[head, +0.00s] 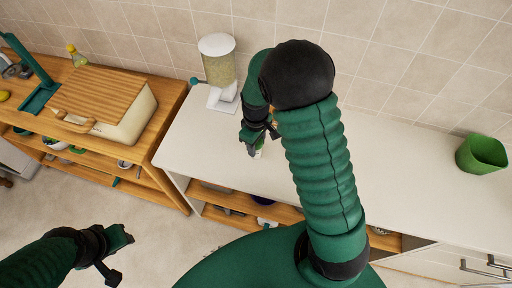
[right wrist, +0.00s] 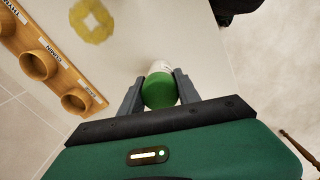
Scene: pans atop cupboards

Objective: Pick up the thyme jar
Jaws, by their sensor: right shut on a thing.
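My right gripper (right wrist: 152,88) is shut on a small jar with a green lid (right wrist: 160,92) and a pale body (right wrist: 160,67). The jar sits between the two fingers, lid toward the wrist camera; its label cannot be read, so I cannot confirm it is thyme. In the head view my right gripper (head: 252,145) is over the white counter (head: 200,145), with the jar (head: 259,153) small and partly hidden at its tips. My left gripper (head: 118,255) is away from the counter, above the floor at lower left; its jaw opening is unclear.
A wooden rack (right wrist: 58,78) with round holes and labels lies left in the wrist view, near a yellow ring-shaped thing (right wrist: 93,20). A dispenser (head: 218,62) stands behind my right gripper. A green container (head: 482,154) stands far right. My right arm hides mid-counter.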

